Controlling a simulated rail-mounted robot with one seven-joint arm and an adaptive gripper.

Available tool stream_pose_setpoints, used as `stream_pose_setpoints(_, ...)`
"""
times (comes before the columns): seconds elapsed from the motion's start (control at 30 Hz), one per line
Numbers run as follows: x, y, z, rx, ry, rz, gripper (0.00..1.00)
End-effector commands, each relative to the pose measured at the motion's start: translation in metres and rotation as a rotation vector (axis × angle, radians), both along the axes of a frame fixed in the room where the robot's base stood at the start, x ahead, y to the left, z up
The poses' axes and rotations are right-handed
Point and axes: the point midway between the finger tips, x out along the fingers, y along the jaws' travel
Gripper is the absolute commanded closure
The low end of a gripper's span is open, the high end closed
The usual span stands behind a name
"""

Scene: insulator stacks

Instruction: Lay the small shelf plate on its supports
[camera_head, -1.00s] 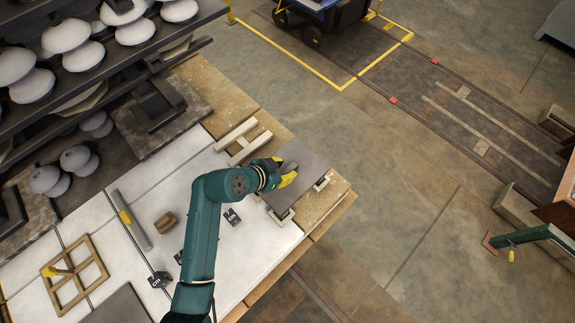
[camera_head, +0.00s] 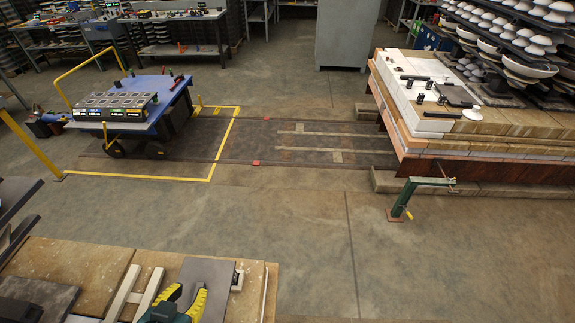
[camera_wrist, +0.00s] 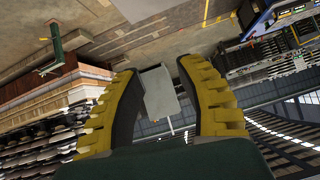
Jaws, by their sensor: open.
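The small shelf plate (camera_head: 207,271) is a flat dark grey slab at the bottom of the head view, on the near bench.
A pale wooden frame (camera_head: 134,292) lies left of the plate on the near bench (camera_head: 85,262). Floor is open beyond it. A blue cart (camera_head: 130,96) stands at left, a green post stand (camera_head: 405,198) at right. A grey cabinet (camera_head: 345,32) stands far back.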

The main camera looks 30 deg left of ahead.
Motion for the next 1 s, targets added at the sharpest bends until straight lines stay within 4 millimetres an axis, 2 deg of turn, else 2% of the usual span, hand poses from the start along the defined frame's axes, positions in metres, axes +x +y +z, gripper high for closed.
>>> stream_pose_setpoints(0.03,0.037,-0.014,0.030,0.070,-0.042,-0.051,0.63)
stream_pose_setpoints(0.1,0.083,-0.040,0.074,0.152,-0.127,-0.099,0.63)
stream_pose_setpoints(0.17,0.119,-0.073,0.115,0.209,-0.222,-0.144,0.63)
stream_pose_setpoints(0.23,0.153,-0.121,0.165,0.254,-0.356,-0.199,0.63)
stream_pose_setpoints(0.27,0.164,-0.144,0.188,0.265,-0.420,-0.224,0.63)
stream_pose_setpoints(0.3,0.175,-0.176,0.217,0.270,-0.509,-0.258,0.63)
stream_pose_setpoints(0.37,0.183,-0.226,0.260,0.264,-0.645,-0.309,0.63)
stream_pose_setpoints(0.4,0.182,-0.258,0.287,0.248,-0.734,-0.341,0.63)
stream_pose_setpoints(0.5,0.169,-0.321,0.340,0.189,-0.919,-0.407,0.63)
stream_pose_setpoints(0.6,0.154,-0.355,0.371,0.136,-1.030,-0.443,0.63)
stream_pose_setpoints(0.67,0.149,-0.365,0.379,0.119,-1.062,-0.454,0.63)
stream_pose_setpoints(1.0,0.147,-0.367,0.386,0.112,-1.071,-0.455,0.63)
